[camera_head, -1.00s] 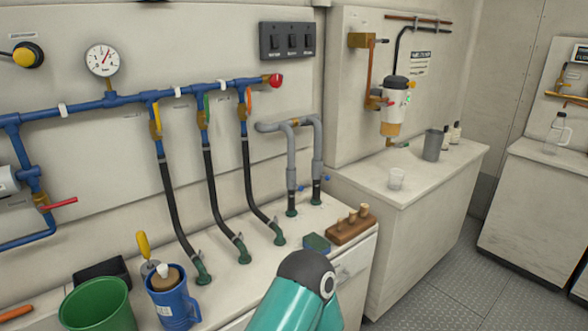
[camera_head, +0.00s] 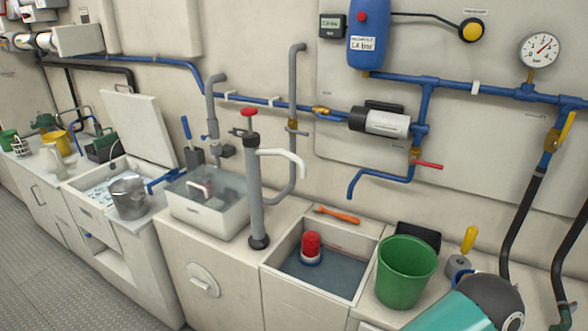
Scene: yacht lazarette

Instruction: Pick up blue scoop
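I cannot tell for certain which thing is the blue scoop. A slim blue piece (camera_head: 165,180) lies tilted at the right rim of the open ice-filled bin (camera_head: 78,193), beside a metal pot (camera_head: 129,197). A dark-bladed tool with a blue handle (camera_head: 187,130) stands upright against the wall behind the counter. Neither gripper shows; only a teal and black part of my own arm is in view at the lower right, well away from these things.
A water-filled basin (camera_head: 205,218), a grey hand pump (camera_head: 254,190) and a sunken well (camera_head: 285,235) with a red-topped float line the counter. A green bucket (camera_head: 405,275) stands to the right. The floor (camera_head: 70,285) at lower left is clear.

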